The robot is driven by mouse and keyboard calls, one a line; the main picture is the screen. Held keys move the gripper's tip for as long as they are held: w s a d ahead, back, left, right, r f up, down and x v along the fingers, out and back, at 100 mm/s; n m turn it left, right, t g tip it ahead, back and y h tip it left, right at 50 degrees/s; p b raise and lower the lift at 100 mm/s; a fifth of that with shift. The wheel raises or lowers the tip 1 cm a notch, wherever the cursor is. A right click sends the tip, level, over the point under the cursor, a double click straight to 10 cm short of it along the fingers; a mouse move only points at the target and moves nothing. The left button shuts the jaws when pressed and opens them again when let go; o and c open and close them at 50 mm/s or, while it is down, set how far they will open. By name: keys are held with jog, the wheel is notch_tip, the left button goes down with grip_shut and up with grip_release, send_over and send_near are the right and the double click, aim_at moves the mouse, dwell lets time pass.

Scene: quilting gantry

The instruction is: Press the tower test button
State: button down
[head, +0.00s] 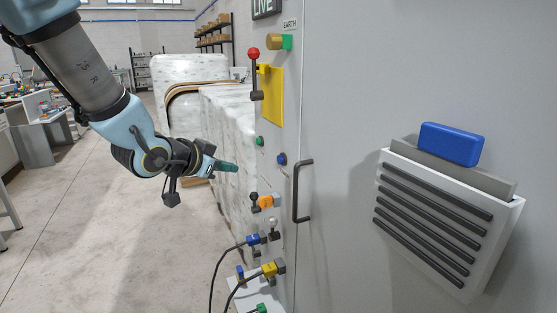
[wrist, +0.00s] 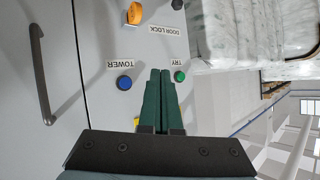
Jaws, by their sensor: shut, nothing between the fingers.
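In the head view the blue button (head: 282,159) sits left of the door handle. A green button (wrist: 179,76) labelled "TRY" is close by; it also shows in the head view (head: 260,141). My gripper (head: 236,168) has dark green fingers, closed together and empty. It points at the panel from the left, apparently short of its surface. In the wrist view the fingertips (wrist: 160,72) appear between the blue and green buttons, touching neither.
A red-knobbed lever (head: 254,72) and yellow plate (head: 273,95) are above the buttons. An orange door-lock switch (head: 266,201) and plugged cables (head: 254,240) are below. A black door handle (head: 297,191) projects to the right. White wrapped bales (head: 225,120) stand behind my gripper.

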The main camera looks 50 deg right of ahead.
aim_at(281, 160)
jog(key=shift+s+d, duration=0.1)
jog(key=shift+d, duration=0.1)
jog(key=s+d+b, duration=0.3)
jog(key=d+b, duration=0.1)
jog(key=d, duration=0.4)
dwell(0.4)
dwell(1.9)
jog(key=shift+s+d+b, duration=0.15)
jog(key=shift+d+b, duration=0.2)
jog(key=shift+b, duration=0.1)
jog(key=shift+s+d+b, duration=0.2)
jog(key=shift+d+b, duration=0.15)
jog(key=shift+d, duration=0.05)
dwell(0.7)
jog(key=shift+a, duration=0.1)
jog(key=shift+w+a+p, duration=0.3)
jog(key=shift+a+p, duration=0.2)
jog(key=shift+a, duration=0.2)
